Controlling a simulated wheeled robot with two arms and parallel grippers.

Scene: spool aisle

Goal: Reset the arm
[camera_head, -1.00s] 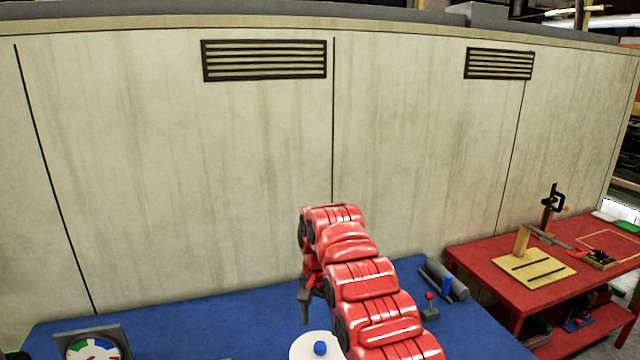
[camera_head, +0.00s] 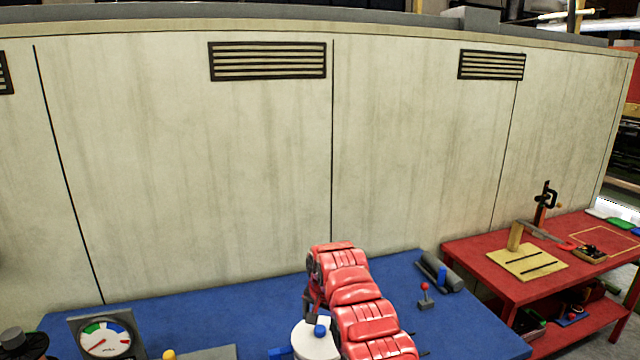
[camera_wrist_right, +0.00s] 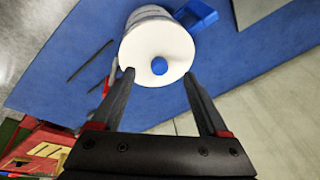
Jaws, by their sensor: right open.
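My right arm is red and reaches over the blue table (camera_head: 210,295) in the head view. My right gripper (camera_head: 314,304) shows only partly there, beside the arm's far end and close to a white round drum (camera_head: 308,342) with a blue knob (camera_head: 320,331) on top. In the right wrist view the gripper (camera_wrist_right: 159,73) is open, with two dark fingers apart and nothing held. The drum (camera_wrist_right: 150,42) and its knob (camera_wrist_right: 159,66) appear beyond the fingertips; whether a finger touches the drum I cannot tell. My left gripper is not in view.
A gauge (camera_head: 104,341) stands at the table's left. A red-knobbed lever (camera_head: 425,296) and a grey cylinder (camera_head: 443,273) lie right of my arm. A red bench (camera_head: 480,258) with tools stands further right. A pale panelled wall (camera_head: 200,180) closes the back.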

